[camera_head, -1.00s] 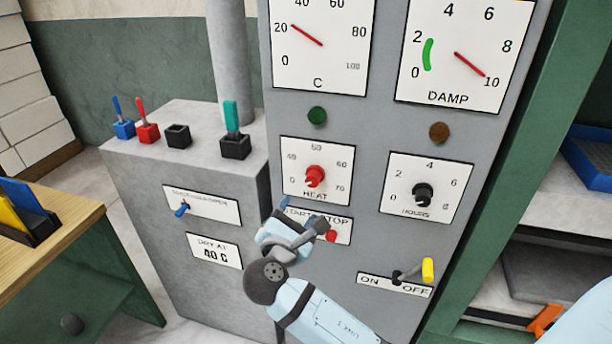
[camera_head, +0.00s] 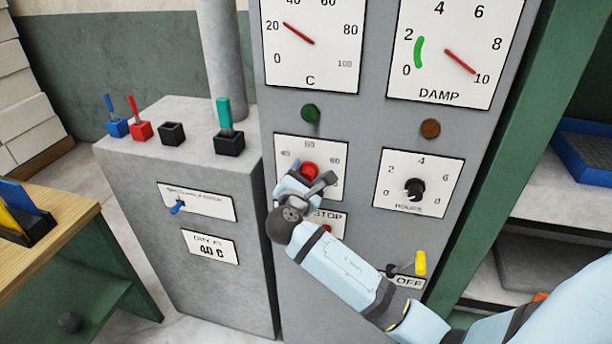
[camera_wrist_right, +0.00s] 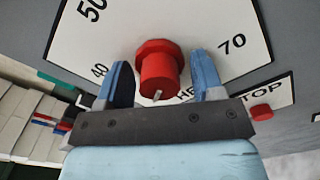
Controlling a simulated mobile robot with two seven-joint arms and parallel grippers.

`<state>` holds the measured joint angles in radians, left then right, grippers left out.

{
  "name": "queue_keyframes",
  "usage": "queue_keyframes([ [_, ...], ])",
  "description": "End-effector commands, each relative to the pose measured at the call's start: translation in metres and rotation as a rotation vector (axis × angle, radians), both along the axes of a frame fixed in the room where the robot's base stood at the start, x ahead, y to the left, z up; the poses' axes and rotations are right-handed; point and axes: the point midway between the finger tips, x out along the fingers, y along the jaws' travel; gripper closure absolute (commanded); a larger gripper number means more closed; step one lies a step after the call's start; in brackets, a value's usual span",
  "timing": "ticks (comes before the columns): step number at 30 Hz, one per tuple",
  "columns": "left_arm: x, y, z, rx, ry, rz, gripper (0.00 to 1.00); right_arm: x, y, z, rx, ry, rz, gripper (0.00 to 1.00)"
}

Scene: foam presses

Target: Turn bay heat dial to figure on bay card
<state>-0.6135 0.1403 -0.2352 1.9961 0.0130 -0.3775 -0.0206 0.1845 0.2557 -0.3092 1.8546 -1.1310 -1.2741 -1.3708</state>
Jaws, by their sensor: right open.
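The red heat dial (camera_head: 309,171) sits on a white scale plate on the grey cabinet. It also shows in the right wrist view (camera_wrist_right: 160,68), with a pale pointer mark at its lower edge and the figures 40, 50 and 70 readable around it. My right gripper (camera_head: 308,182) is at the dial, its fingers open on either side of it (camera_wrist_right: 163,80) with gaps showing. The bay card (camera_head: 210,247) on the lower grey box reads "DRY AT 40 C". My left gripper is not in view.
The black hours dial (camera_head: 414,189) is to the right of the heat dial. The red stop button (camera_head: 326,229) is just below my right gripper, and the yellow-handled on/off lever (camera_head: 420,263) is lower right. A blue lever switch (camera_head: 178,206) is on the grey box.

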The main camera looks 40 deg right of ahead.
Motion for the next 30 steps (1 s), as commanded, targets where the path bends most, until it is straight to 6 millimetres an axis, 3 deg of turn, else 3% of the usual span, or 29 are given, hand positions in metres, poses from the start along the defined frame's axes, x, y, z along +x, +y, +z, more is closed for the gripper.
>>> queue_keyframes([
  [1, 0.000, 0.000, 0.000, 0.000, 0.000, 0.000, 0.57, 0.000, 0.000, 0.000, 0.000, 0.000, 0.000, 0.39],
  [6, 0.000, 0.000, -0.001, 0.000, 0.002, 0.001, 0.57, 0.000, 0.000, 0.000, 0.000, 0.000, 0.000, 0.78],
  [8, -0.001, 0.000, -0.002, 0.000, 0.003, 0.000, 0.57, 0.000, 0.000, 0.000, 0.000, 0.000, 0.000, 0.87],
  [20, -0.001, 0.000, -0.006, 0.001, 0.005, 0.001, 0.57, 0.000, 0.001, -0.001, 0.046, -0.052, -0.002, 0.87],
  [30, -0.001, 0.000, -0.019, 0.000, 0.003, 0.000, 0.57, 0.000, 0.001, -0.002, 0.215, -0.250, -0.003, 0.87],
])
